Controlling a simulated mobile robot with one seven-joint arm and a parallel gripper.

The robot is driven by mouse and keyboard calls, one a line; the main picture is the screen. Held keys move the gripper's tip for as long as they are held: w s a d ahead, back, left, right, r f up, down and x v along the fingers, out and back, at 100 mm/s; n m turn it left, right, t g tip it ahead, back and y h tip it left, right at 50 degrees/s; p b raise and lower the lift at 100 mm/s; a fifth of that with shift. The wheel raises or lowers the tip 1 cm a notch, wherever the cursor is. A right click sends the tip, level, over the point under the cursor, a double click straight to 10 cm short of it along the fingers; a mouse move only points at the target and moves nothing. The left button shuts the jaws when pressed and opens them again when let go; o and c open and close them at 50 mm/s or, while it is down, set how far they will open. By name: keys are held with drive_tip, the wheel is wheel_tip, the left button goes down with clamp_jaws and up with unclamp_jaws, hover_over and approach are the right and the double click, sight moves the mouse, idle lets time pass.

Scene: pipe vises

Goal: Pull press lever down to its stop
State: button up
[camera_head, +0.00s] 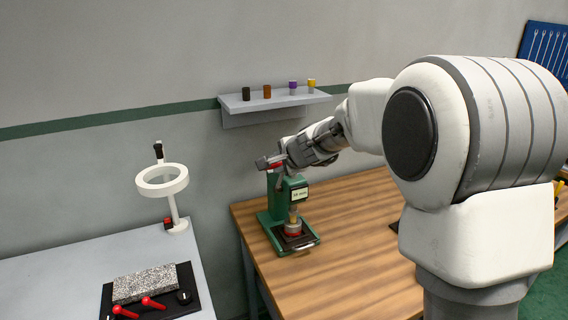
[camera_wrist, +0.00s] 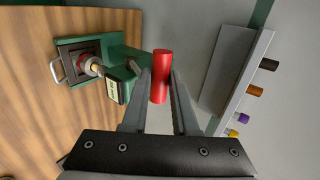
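The green arbor press (camera_head: 276,212) stands at the left end of the wooden bench; it also shows at upper left in the wrist view (camera_wrist: 132,62). Its lever ends in a red cylindrical grip (camera_wrist: 161,76), raised near the top of the press; in the head view the grip's end (camera_head: 264,163) sticks out left of my gripper. My gripper (camera_head: 284,160) is at the lever grip. In the wrist view my two fingers (camera_wrist: 161,88) flank the red grip closely on both sides. Whether both fingers touch it is not clear. Part of the lever is hidden by the gripper.
A wall shelf (camera_head: 275,99) with several coloured cylinders is behind my arm. A grey table (camera_head: 60,275) at left holds a ring magnifier (camera_head: 162,181) and a granite block (camera_head: 145,284). The wooden bench (camera_head: 345,265) is clear in front of the press.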

clamp_jaws()
drive_tip(key=shift+s+d+f+b, duration=0.2)
drive_tip(key=shift+s+f+b, duration=0.15)
drive_tip(key=shift+s+b, duration=0.3)
drive_tip(key=shift+f, duration=0.15)
drive_tip(key=shift+s+d+f+b, duration=0.2)
drive_tip(key=shift+s+f+b, duration=0.15)
drive_tip(key=shift+b, duration=0.4)
drive_tip(key=shift+s, duration=0.1)
drive_tip(key=shift+s+d+f+b, duration=0.2)
drive_tip(key=shift+s+f+b, duration=0.2)
drive_tip(key=shift+b, duration=0.35)
